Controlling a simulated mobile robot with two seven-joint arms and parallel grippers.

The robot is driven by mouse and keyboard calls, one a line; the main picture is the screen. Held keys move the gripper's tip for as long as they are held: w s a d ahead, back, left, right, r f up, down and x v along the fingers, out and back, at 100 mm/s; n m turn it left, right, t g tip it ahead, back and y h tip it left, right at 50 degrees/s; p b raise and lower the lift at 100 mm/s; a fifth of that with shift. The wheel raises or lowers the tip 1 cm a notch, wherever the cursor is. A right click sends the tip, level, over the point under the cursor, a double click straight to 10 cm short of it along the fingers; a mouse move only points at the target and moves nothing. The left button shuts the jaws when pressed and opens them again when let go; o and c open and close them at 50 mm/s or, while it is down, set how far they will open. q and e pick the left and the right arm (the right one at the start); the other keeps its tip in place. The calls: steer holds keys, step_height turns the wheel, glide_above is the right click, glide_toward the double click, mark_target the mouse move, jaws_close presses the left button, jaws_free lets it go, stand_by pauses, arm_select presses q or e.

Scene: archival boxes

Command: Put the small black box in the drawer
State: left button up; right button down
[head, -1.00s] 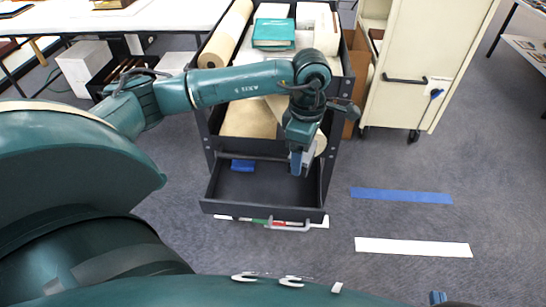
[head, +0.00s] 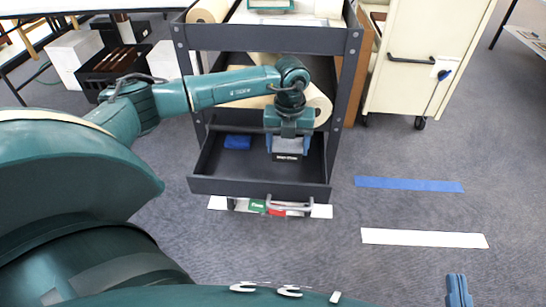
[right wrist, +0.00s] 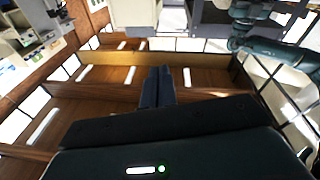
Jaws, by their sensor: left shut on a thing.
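The small black box (head: 288,156) has a pale label and is between the fingers of my left gripper (head: 288,145) in the head view. My left gripper points down, shut on the box, over the right half of the open drawer. The drawer (head: 240,186) is dark, shallow and pulled out at the bottom of a black cart. I cannot tell whether the box touches the drawer floor. My right gripper (head: 459,291) shows at the bottom right, empty, away from the drawer. Its fingers are together in the right wrist view (right wrist: 158,86).
A blue object (head: 238,142) lies at the drawer's back left. Rolled paper (head: 318,103) sits on the cart shelf above. A cream cabinet (head: 412,55) stands to the right. Blue tape (head: 410,184) and white tape (head: 425,238) mark open carpet.

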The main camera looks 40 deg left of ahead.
arm_select(q)
step_height(320, 180, down, 9)
steer(key=b, duration=0.3)
steer(key=shift+f, duration=0.2)
steer(key=shift+r, duration=0.1)
steer(key=shift+f, duration=0.2)
steer(key=o, duration=1)
steer(key=shift+c, duration=0.2)
arm_select(e)
steer(key=shift+w+a+m+y, duration=0.2)
steer(key=shift+a+m+y, duration=0.1)
steer(key=shift+m, duration=0.1)
